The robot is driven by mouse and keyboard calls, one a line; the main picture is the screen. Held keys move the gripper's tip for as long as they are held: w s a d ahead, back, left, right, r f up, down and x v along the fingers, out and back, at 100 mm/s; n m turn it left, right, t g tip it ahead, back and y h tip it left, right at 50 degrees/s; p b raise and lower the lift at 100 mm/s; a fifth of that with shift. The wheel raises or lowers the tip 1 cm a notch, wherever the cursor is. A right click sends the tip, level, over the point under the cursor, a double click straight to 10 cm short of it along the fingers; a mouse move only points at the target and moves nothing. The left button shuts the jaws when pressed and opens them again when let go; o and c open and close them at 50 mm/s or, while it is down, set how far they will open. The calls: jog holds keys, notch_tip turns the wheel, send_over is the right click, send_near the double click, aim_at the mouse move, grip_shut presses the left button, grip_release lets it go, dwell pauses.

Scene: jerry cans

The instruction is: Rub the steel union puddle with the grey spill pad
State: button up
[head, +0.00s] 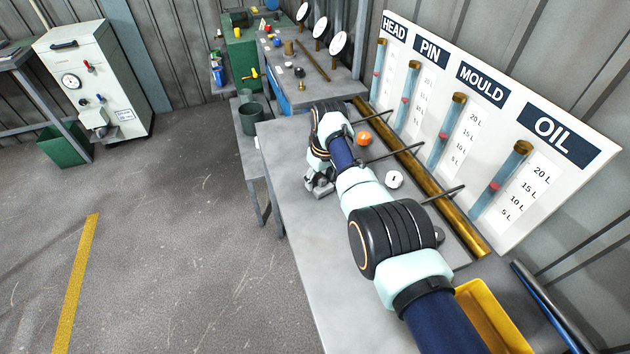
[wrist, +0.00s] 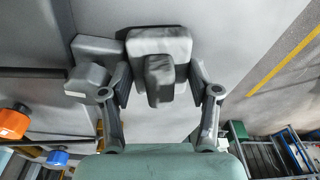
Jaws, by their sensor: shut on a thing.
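My gripper (head: 318,182) is low over the front edge of the grey bench, and the wrist view shows its two fingers (wrist: 160,95) closed around the raised grip of a grey block, which looks like the grey spill pad (wrist: 160,42). The pad appears at or close to the bench top; I cannot tell if it touches. A grey fitting with a rounded end, perhaps the steel union (wrist: 86,80), is just left of the pad in the wrist view. I cannot make out a puddle; the pad or gripper may hide it.
The bench (head: 300,250) has a brass pipe (head: 420,170) along its back, with thin rods reaching forward. An orange fitting (head: 364,139) and a white round fitting (head: 394,179) stand behind my arm. A yellow bin (head: 492,318) is at the near right. A green bucket (head: 251,117) is beyond the bench.

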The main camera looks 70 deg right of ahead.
jog(key=shift+a+r+p, duration=0.15)
jog(key=shift+r+p, duration=0.05)
jog(key=shift+p, duration=0.5)
jog(key=shift+w+a, duration=0.7)
jog(key=shift+w, duration=0.2)
jog(key=shift+f, duration=0.1)
notch_tip(320, 180, up, 6)
jog(key=p, duration=0.5)
jog(key=shift+a+p, duration=0.1)
jog(key=shift+p, duration=0.3)
notch_tip(320, 180, up, 3)
jog(key=p, duration=0.2)
jog(key=shift+p, duration=0.4)
